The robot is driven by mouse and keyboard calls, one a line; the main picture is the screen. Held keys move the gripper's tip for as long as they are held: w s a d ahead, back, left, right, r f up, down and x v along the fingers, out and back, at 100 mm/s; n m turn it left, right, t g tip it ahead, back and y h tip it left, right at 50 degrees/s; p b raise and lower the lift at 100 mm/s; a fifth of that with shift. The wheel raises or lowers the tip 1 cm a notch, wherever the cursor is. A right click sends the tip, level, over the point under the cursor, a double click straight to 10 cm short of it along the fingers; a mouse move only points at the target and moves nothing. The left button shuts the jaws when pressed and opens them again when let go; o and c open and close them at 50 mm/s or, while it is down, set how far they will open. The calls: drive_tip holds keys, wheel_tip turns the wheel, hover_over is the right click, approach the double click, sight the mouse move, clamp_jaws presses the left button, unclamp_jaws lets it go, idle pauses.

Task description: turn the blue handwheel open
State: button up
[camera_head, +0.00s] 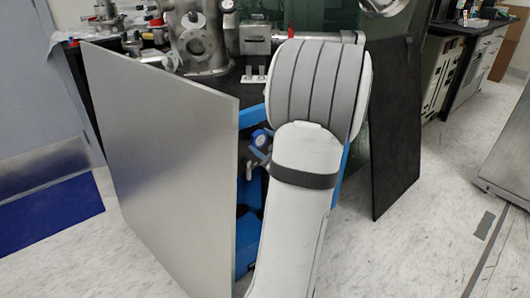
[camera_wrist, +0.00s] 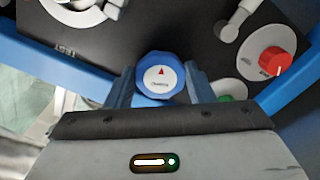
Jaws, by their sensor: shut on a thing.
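The blue handwheel (camera_wrist: 162,74) faces the wrist camera, with a white centre, a red arrow pointing to the picture's top and a small dark label. My gripper (camera_wrist: 161,88) has one grey finger on each side of it and is shut on its rim. In the head view my white and grey arm covers much of the middle.
In the wrist view a red knob (camera_wrist: 273,61) sits to the right on the dark panel, with a green part (camera_wrist: 226,98) below it. A grey upright panel (camera_head: 165,160) stands left of my arm and a black one (camera_head: 395,125) right of it.

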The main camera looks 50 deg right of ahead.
drive_tip(key=n+b, duration=0.2)
drive_tip(key=shift+f+n, duration=0.25)
drive_tip(key=shift+n, duration=0.15)
drive_tip(key=n+b, duration=0.1)
drive_tip(key=n, duration=0.1)
drive_tip(key=shift+r+n, duration=0.15)
drive_tip(key=shift+n, duration=0.25)
drive_tip(key=n, duration=0.5)
drive_tip(key=shift+d+r+n, duration=0.1)
drive_tip(key=shift+r+n, duration=0.05)
drive_tip(key=shift+n, duration=0.55)
drive_tip(key=o, duration=1)
drive_tip(key=shift+r, duration=0.1)
drive_tip(key=shift+c, duration=0.2)
drive_tip(key=shift+s, duration=0.1)
